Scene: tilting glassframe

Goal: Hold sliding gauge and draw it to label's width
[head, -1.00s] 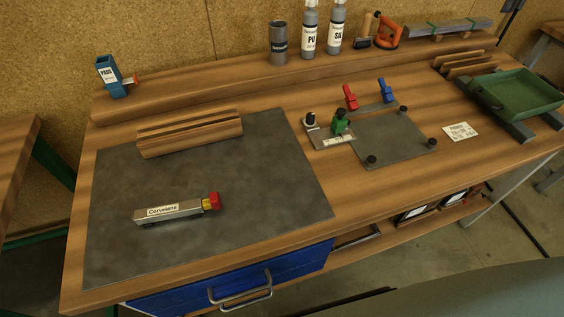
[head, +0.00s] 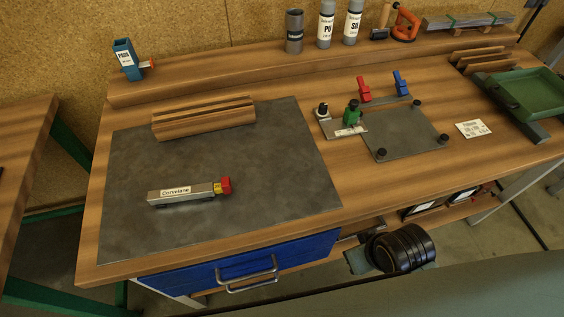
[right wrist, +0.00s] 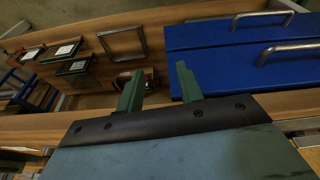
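A grey metal bar marked "Corvelane" (head: 182,193), with a yellow and red end, lies on the dark mat. To its right, a small plate with a white strip (head: 348,131) carries a green clamp (head: 352,112) and a black knob, beside a grey plate with black stops (head: 408,136). I cannot tell for sure which is the sliding gauge. A white printed label (head: 473,129) lies right of the grey plate. My right gripper (right wrist: 157,85) is open and empty, its green fingers apart near the bench front. My left gripper is not in view.
A slotted wooden block (head: 204,120) stands on the dark mat (head: 260,165). A blue drawer (head: 240,262) with a metal handle is under the front edge. Red (head: 364,90) and blue (head: 401,84) clamps stand behind the plate. A green tray (head: 535,95) is at far right.

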